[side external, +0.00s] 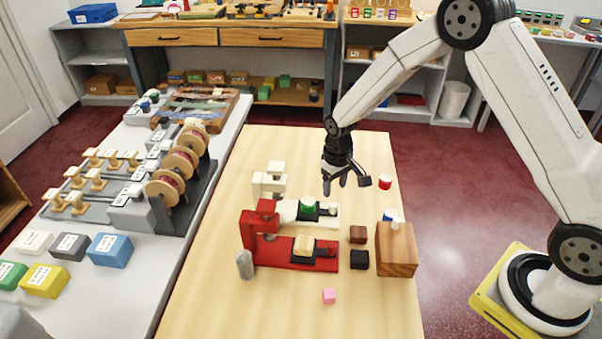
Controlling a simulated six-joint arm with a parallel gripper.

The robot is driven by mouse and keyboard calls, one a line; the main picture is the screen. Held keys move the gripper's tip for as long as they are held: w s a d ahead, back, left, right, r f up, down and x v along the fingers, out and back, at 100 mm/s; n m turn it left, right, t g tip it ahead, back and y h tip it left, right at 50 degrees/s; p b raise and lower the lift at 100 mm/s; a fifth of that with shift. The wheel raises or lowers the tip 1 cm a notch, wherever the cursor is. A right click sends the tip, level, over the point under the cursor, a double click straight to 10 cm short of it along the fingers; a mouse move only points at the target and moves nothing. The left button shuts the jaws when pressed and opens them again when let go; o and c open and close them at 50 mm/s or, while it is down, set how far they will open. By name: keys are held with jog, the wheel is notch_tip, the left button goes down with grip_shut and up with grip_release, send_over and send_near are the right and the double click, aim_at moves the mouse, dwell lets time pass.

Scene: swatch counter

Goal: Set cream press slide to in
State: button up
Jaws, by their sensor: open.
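The cream press (270,181) stands on the wooden table behind a red press. Its upright and head are at the left, and its low base runs to the right, partly hidden by the red press. A dark slide (321,212) lies on the base, to the right of the head rather than under it. A green round piece (308,203) sits on the slide, and a small pale knob (333,209) shows at its right end.
The red press (262,226) stands in front, with a pale block (303,246) on its slide. To the right are a wooden box (397,258), a brown cube (357,234), a black cube (359,260) and a red-white cylinder (385,183). The table's front is mostly clear.

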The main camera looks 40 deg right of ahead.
aim_at(333, 204)
jog(key=shift+f, duration=3.2)
jog(key=shift+c, duration=0.3)
grip_shut()
